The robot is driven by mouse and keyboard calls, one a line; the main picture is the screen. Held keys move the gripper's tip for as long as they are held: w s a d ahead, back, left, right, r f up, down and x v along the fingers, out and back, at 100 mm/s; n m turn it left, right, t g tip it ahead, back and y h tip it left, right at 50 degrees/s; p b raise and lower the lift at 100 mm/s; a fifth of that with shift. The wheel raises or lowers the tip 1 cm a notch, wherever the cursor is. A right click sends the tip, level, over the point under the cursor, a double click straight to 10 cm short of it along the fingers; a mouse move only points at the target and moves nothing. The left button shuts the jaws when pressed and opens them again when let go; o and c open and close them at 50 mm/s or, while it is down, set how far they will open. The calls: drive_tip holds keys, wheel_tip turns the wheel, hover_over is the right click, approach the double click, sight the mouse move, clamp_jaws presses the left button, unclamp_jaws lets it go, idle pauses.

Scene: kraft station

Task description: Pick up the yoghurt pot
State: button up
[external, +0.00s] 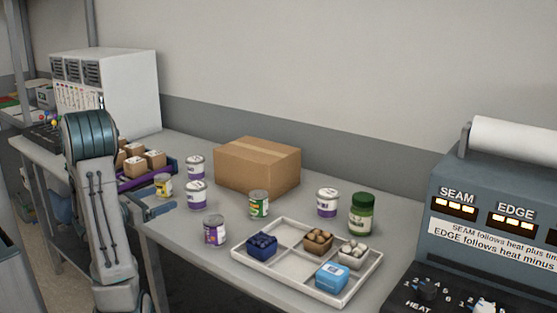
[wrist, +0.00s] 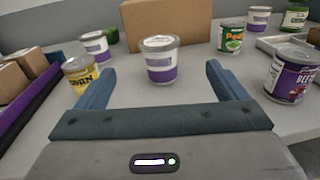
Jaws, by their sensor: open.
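Three white-and-purple yoghurt pots stand upright on the table. The nearest pot (wrist: 161,62) is in the middle of the wrist view, ahead of and between my fingertips, apart from them; it also shows in the external view (external: 196,196). A second pot (external: 195,167) stands behind it, left of it in the wrist view (wrist: 94,46). A third pot (external: 327,202) stands farther right, by the green-lidded jar. My gripper (wrist: 160,75) is open and empty, low over the table; in the external view (external: 163,210) it is partly hidden by my arm.
A yellow corn can (wrist: 79,76) stands just outside my left finger. A beets can (wrist: 289,74) is at right, a peas can (wrist: 231,38) behind. A cardboard box (external: 257,167), a divided tray (external: 286,232), a green-lidded jar (external: 361,214) and a purple crate (wrist: 32,98) surround them.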

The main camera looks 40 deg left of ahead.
sight(196, 184)
drive_tip(key=shift+w+a+n, duration=0.2)
drive_tip(key=shift+n, duration=0.1)
drive_tip(key=w, duration=0.4)
drive_tip(key=w+d, duration=0.1)
drive_tip(key=w, duration=0.8)
drive_tip(key=shift+w+d+f+p, duration=0.1)
drive_tip(key=shift+w+d+p, duration=0.05)
drive_tip(key=shift+d+p, duration=0.2)
drive_tip(key=c, duration=1.2)
